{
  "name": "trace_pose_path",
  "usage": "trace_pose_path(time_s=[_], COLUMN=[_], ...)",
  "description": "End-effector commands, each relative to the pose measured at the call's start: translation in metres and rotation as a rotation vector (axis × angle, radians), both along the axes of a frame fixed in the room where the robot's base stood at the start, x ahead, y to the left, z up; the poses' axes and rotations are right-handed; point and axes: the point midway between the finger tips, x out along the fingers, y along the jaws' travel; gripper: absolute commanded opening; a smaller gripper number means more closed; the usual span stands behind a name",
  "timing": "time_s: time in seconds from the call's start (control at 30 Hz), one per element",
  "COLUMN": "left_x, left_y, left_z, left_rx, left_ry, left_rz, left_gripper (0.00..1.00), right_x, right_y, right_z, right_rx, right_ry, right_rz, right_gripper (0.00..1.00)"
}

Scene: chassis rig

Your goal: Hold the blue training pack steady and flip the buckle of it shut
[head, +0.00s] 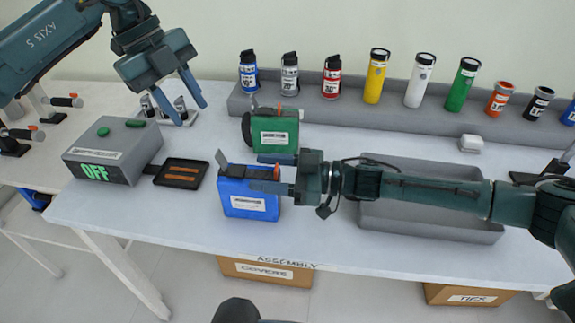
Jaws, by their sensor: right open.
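The blue training pack (238,205) stands upright near the front edge of the white table, with a white label on its front. Its grey buckle lever (222,161) stands raised at the top left corner, tilted up. A small orange part (277,172) shows at the pack's top right. My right gripper (262,173) comes in from the right, open, with its fingers spread at the pack's upper right; whether they touch it I cannot tell. My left gripper (191,113) is open and empty, raised in the air up and left of the pack.
A similar green pack (274,134) stands just behind. A grey box reading OFF (112,150) and a black tray (181,173) are to the left. A grey bin (430,222) lies under my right arm. A rack (345,108) of cans and flashlights runs along the back.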

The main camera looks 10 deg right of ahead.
Motion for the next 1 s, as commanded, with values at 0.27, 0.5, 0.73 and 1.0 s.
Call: trace_pose_path(time_s=[0.27,0.5,0.73,1.0], left_x=[0.0,0.0,0.0,0.0], left_y=[0.0,0.0,0.0,0.0], left_z=[0.0,0.0,0.0,0.0], left_rx=[0.0,0.0,0.0,0.0], left_ry=[0.0,0.0,0.0,0.0], left_rz=[0.0,0.0,0.0,0.0], left_gripper=[0.36,0.36,0.36,0.36], right_x=[0.008,0.01,0.009,0.009], right_y=[0.028,0.031,0.031,0.031], right_z=[0.001,0.001,0.001,0.001], right_rx=[0.001,0.0,0.0,0.0], right_ry=[0.0,0.0,0.0,0.0], right_rz=[0.0,-0.001,-0.001,0.0], right_gripper=[0.56,0.56,0.46,0.24])
